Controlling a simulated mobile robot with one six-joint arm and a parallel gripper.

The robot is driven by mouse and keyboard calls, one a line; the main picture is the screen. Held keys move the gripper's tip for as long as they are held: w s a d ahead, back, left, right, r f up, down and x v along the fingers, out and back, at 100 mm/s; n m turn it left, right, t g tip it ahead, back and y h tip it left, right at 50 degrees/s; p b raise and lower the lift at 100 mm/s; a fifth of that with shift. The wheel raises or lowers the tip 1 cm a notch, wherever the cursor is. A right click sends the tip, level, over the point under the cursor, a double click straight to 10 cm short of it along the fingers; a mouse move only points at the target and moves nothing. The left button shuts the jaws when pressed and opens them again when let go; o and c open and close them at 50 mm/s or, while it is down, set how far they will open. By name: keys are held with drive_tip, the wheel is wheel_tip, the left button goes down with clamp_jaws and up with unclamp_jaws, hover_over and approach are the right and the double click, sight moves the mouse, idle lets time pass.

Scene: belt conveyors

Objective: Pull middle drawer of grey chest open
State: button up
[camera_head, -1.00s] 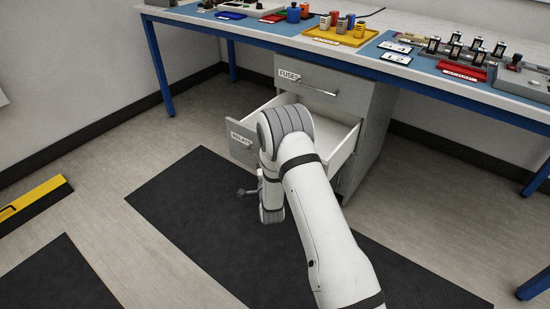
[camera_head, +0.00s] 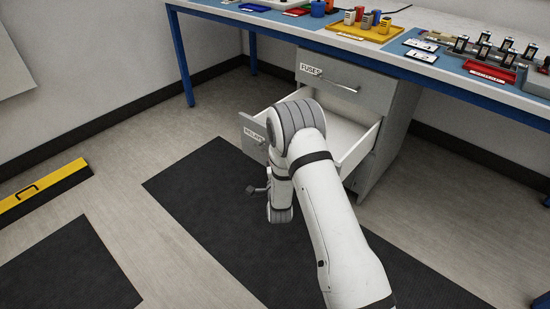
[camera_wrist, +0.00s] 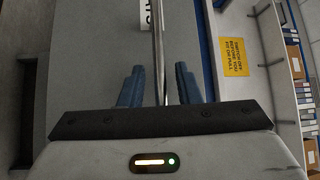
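The grey chest (camera_head: 382,130) stands under the bench. Its middle drawer, with the RELAYS label (camera_head: 254,134), stands far out, and its pale inside (camera_head: 345,131) looks empty where it shows. My arm covers part of the drawer and its front in the head view. In the wrist view, the drawer's bar handle (camera_wrist: 159,50) runs between the two blue fingers of my gripper (camera_wrist: 159,72). A gap shows on each side of the bar, so the gripper is open around it. In the head view my arm hides the fingers.
The top drawer, labelled FUSES (camera_head: 312,70), is shut above. The blue-legged bench (camera_head: 440,75) carries trays and small parts. A black mat (camera_head: 205,190) covers the floor in front. A yellow and black floor piece (camera_head: 40,190) lies at left. Open floor lies left of the chest.

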drive_tip(key=s+f+p, duration=0.1)
drive_tip(key=s, duration=0.6)
drive_tip(key=shift+s+d+p, duration=0.3)
drive_tip(key=shift+s+p, duration=0.05)
drive_tip(key=shift+s, duration=0.05)
drive_tip(key=shift+f, duration=0.1)
